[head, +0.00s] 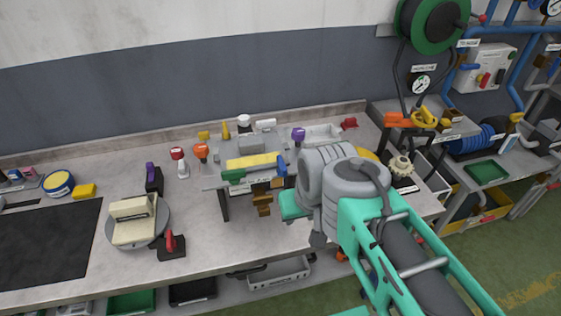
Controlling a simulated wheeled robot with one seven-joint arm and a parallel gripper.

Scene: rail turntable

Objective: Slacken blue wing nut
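A small blue part (282,165), which looks like the blue wing nut, stands upright at the right end of a grey rail fixture (213,184) on the bench. A yellow bar (251,161) lies along the fixture, and a green part (233,177) sits at its left end. My arm comes in from the lower right, and its grey wrist is just right of the blue part in the picture. A teal block at the wrist's end (292,205) shows below the blue part. My fingers cannot be made out, and contact with the blue part cannot be told.
A round turntable (158,237) with a cream block stands left, beside a black part with a red handle (171,245). Orange (201,151), red-topped (178,157) and purple (298,135) knobbed items stand around the fixture.

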